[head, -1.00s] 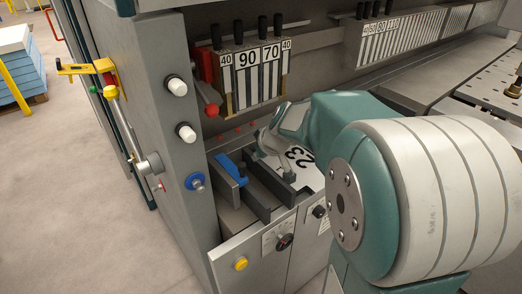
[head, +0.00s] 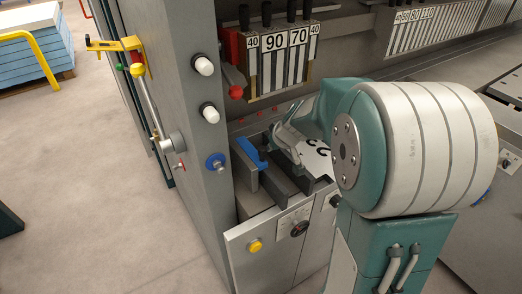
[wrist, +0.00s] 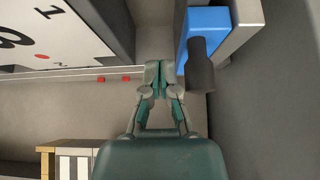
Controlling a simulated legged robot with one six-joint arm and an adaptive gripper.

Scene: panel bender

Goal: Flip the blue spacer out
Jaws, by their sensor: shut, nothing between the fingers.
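The blue spacer (head: 250,152) is a short bar on a grey block at the left end of the machine's bed, beside the side panel. In the wrist view the blue spacer (wrist: 207,22) is at the upper right, against a light grey block, with a dark cylindrical piece (wrist: 199,68) at its near end. My gripper (wrist: 158,68) is shut and empty. Its fingertips are just left of the spacer and the dark piece in the wrist view; I cannot tell whether they touch. In the head view my gripper (head: 277,138) is partly hidden by my arm.
A dark grey block (head: 286,183) stands right of the spacer, with a numbered white plate (head: 318,158) beyond. The side panel (head: 190,95) carries white knobs and a blue knob (head: 215,162). Numbered tool strips (head: 280,65) hang behind. Open floor lies at the left.

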